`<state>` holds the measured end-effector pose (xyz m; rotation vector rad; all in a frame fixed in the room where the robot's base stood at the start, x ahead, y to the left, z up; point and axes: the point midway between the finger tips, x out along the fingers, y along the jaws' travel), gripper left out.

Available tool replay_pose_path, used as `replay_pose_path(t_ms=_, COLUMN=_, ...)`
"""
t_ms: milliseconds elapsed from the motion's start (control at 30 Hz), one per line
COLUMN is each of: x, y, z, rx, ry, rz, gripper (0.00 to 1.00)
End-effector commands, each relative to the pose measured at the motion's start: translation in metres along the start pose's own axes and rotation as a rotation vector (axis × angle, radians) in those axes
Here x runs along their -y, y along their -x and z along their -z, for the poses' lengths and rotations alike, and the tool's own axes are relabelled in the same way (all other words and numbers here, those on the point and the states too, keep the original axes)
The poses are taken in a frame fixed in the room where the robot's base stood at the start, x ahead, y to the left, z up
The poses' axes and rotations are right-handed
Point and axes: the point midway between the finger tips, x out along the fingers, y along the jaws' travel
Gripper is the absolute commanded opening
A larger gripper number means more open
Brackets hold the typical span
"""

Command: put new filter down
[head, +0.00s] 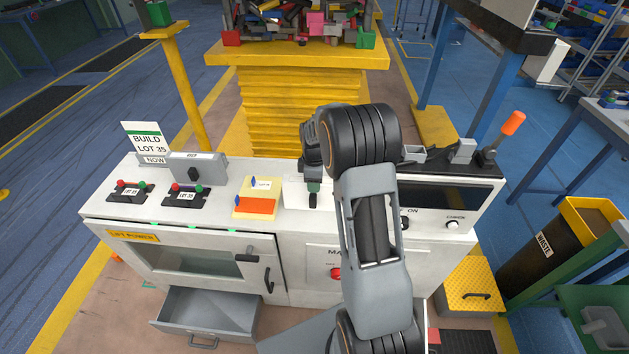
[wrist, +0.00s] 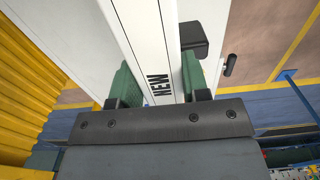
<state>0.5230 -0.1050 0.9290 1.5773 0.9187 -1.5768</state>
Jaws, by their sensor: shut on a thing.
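The new filter (wrist: 148,40) is a white bar with the word NEW on it in black, seen in the wrist view. My gripper (wrist: 158,90) is shut on it, with a green-padded finger on each side. In the head view my gripper (head: 313,192) points down over the middle of the white machine's top.
A drawer (head: 210,312) hangs open below. A waste bin (head: 548,245) is at right.

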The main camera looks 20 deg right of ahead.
Motion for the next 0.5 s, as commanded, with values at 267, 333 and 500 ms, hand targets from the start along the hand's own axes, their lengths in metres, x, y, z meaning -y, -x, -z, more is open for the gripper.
replay_pose_path(t_ms=267, x=0.0001, y=-0.0038, z=0.0000, rx=0.000, ry=0.000, rz=0.000, gripper=0.44)
replay_pose_path(t_ms=333, x=0.0001, y=-0.0032, z=0.0001, rx=0.000, ry=0.000, rz=0.000, gripper=0.51)
replay_pose_path(t_ms=500, x=0.0001, y=-0.0031, z=0.0001, rx=0.000, ry=0.000, rz=0.001, gripper=0.67)
